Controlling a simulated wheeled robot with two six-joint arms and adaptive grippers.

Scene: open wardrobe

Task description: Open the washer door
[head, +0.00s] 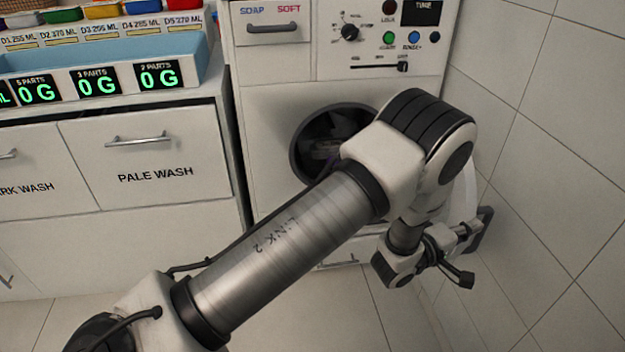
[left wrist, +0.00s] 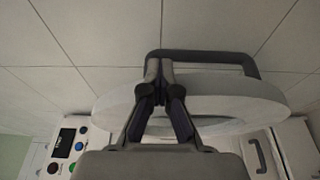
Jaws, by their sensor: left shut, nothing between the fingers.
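The washer (head: 268,112) stands against the back, with its round dark opening (head: 318,145) uncovered and partly hidden by my left arm. The white round washer door (head: 468,186) is swung out to the right, seen nearly edge-on beside the tiled wall. Its dark handle (head: 485,230) faces the wall. My left gripper (head: 466,232) is shut and empty close to the handle. In the left wrist view, the fingers (left wrist: 160,90) are together at the left end of the handle (left wrist: 215,57), in front of the door's rim (left wrist: 240,92). Contact cannot be told. My right gripper is not in view.
The tiled wall (head: 560,150) is close on the right of the door. White drawers (head: 150,160) and a blue dispenser tray (head: 190,75) stand left of the washer. A knob and buttons (head: 350,32) sit above the opening. The floor (head: 320,310) in front is clear.

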